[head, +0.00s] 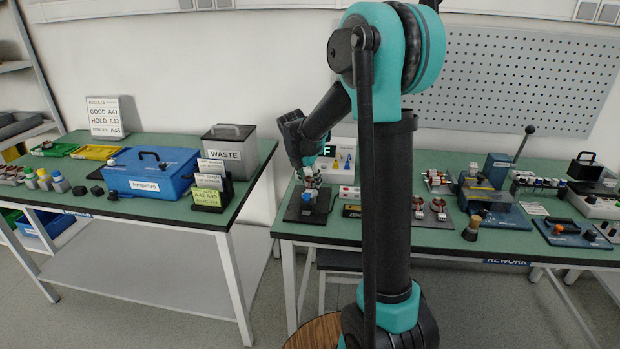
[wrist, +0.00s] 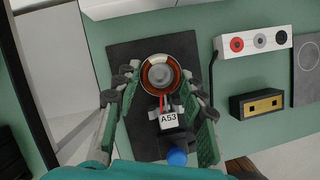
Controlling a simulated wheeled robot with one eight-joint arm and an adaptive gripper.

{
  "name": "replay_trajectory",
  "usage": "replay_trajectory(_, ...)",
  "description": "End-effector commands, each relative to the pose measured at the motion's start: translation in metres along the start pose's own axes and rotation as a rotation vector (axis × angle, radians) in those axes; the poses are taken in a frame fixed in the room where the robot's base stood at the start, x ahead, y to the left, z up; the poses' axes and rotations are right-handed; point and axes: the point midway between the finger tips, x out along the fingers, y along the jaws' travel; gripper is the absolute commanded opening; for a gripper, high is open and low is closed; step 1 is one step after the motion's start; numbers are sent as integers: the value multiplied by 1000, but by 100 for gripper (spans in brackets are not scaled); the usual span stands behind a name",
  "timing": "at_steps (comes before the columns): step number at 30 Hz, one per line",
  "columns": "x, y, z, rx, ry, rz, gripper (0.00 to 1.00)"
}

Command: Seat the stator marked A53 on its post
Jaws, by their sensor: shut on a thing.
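The stator marked A53 (wrist: 149,88) is a ring with copper windings, red and dark leads and a white tag (wrist: 168,118) reading A53. My gripper (wrist: 161,80) is shut on it, one finger on each side. In the head view my gripper (head: 309,177) points down over the black base plate (head: 307,213) at the left end of the right-hand bench. A round grey post top (wrist: 161,76) shows through the ring's bore. The ring looks nearly centred around it, but how far down it sits is hidden. A blue knob (wrist: 177,156) is near the plate's front.
A white box with red, grey and black sockets (wrist: 256,42) and a black block with a brass face (wrist: 257,104) stand right of the plate. Other stators (head: 438,206) lie farther right. The bench edge is close on the left.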

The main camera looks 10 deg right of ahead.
Motion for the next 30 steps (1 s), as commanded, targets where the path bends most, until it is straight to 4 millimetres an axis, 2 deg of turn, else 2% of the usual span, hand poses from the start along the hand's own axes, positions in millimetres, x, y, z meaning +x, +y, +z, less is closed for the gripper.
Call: replay_trajectory(30, 13, 0, -6, 0, 0, 0, 7)
